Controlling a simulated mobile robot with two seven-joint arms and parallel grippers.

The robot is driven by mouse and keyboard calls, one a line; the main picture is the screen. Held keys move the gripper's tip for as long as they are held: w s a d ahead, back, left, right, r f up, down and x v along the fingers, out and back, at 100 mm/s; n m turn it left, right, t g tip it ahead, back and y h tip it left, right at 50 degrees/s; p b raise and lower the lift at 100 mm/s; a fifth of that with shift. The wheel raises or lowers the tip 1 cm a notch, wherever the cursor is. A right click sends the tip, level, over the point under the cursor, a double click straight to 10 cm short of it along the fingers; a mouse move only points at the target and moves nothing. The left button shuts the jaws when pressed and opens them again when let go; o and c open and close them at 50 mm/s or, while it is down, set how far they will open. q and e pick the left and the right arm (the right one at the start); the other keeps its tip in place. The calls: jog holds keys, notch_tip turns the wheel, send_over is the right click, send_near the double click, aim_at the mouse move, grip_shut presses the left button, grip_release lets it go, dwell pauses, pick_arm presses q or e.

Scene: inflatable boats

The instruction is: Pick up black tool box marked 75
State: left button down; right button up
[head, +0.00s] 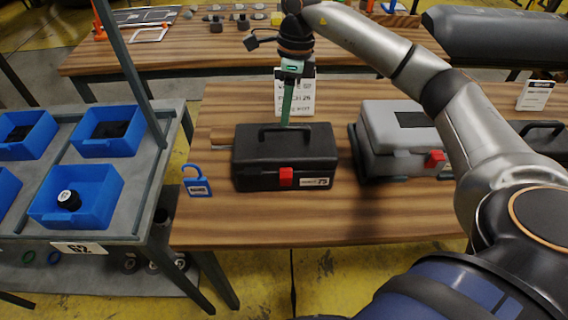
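The black tool box (265,160) stands upright on the wooden table, left of the middle of the head view. It has a raised handle on its lid, a red latch (286,177) and a small white label (314,182) that seems to read 75. My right gripper (286,122) points down over the lid, its green finger part reaching to about the handle. I cannot tell whether it touches the handle, or whether the fingers are open or shut. The box rests on the table. My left gripper is not in view.
A grey case (385,145) with a red latch stands close right of the box, partly behind my arm. A blue padlock-shaped tag (196,187) is left of it. A sign (304,97) stands behind. The table's front strip is clear. A rack with blue bins (95,205) is at left.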

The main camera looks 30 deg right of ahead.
aim_at(286, 129)
jog(key=shift+s+a+f+p, duration=0.15)
jog(key=shift+f+p, duration=0.05)
jog(key=shift+f, duration=1.1)
jog(key=shift+s+a+f+p, duration=0.1)
jog(key=shift+f+p, duration=0.05)
jog(key=shift+f, duration=1.15)
jog(key=shift+f, duration=0.1)
grip_shut()
